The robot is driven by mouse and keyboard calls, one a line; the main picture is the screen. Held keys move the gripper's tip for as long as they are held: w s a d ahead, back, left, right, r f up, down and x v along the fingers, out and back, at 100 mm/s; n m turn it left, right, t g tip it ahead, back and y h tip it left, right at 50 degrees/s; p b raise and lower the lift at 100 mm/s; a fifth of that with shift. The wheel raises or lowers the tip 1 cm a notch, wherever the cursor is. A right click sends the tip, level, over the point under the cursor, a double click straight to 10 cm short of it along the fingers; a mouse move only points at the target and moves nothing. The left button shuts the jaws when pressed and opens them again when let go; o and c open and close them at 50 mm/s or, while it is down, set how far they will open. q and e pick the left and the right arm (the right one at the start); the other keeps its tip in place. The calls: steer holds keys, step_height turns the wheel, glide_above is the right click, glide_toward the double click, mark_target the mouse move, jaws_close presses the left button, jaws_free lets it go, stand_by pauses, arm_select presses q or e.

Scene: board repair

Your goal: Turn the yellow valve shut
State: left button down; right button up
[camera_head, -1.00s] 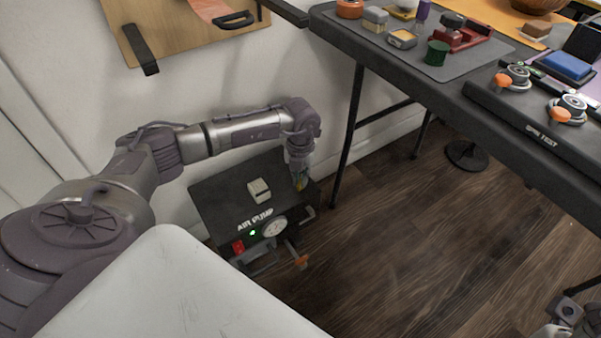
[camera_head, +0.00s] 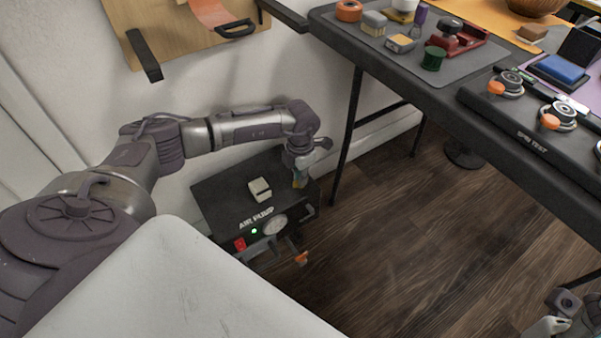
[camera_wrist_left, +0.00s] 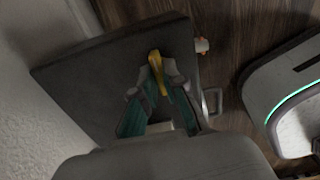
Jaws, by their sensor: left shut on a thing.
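The yellow valve (camera_wrist_left: 157,68) stands on top of the black air pump box (camera_head: 216,192), near its right side. In the left wrist view its handle shows between the fingertips of my left gripper (camera_wrist_left: 158,80), which is shut on it. In the head view the left gripper (camera_head: 299,178) reaches down to the box's right edge and mostly hides the valve. My right gripper (camera_head: 563,318) is only partly in view at the bottom right corner, and its fingers cannot be made out.
The pump front carries a gauge (camera_head: 273,225), a red switch (camera_head: 239,244), a green light and an orange-handled fitting (camera_head: 301,258). A black work table (camera_head: 420,70) with parts stands at the right. Wooden floor between is clear.

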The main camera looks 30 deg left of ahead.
stand_by(0.4)
arm_select(q)
steer(key=c, duration=1.2)
jaws_free()
steer(key=shift+c, duration=0.2)
step_height(320, 180, up, 12)
